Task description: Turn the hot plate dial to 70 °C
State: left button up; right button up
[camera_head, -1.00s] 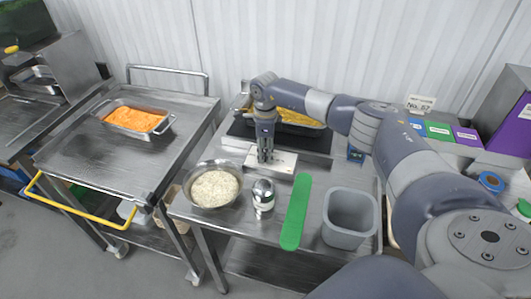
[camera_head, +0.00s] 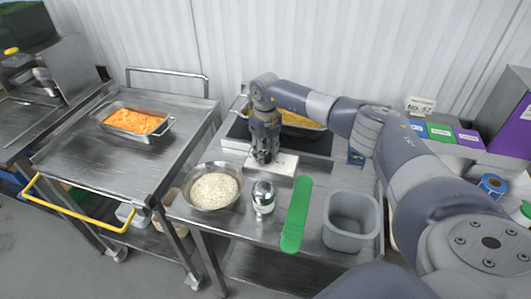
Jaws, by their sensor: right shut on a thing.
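The hot plate shows as a black top (camera_head: 318,143) with a pale front panel (camera_head: 285,163), on the steel table. A metal pan with yellow food (camera_head: 300,119) stands on it, partly hidden by my right arm. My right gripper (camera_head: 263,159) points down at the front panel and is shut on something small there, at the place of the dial. The fingers hide the dial, so its setting cannot be read. My left gripper is not in view.
On the table in front are a bowl of rice (camera_head: 213,188), a shiny metal shaker-like object (camera_head: 263,198), a green spatula-like strip (camera_head: 296,214) and a grey bin (camera_head: 350,221). A cart (camera_head: 75,158) at left holds a tray of orange food (camera_head: 137,122).

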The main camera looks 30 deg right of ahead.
aim_at(266, 154)
jog(key=shift+w+r+m, duration=0.1)
jog(key=shift+m, duration=1)
jog(key=o, duration=1.1)
notch_tip(266, 154, up, 12)
jog(key=shift+f, duration=0.1)
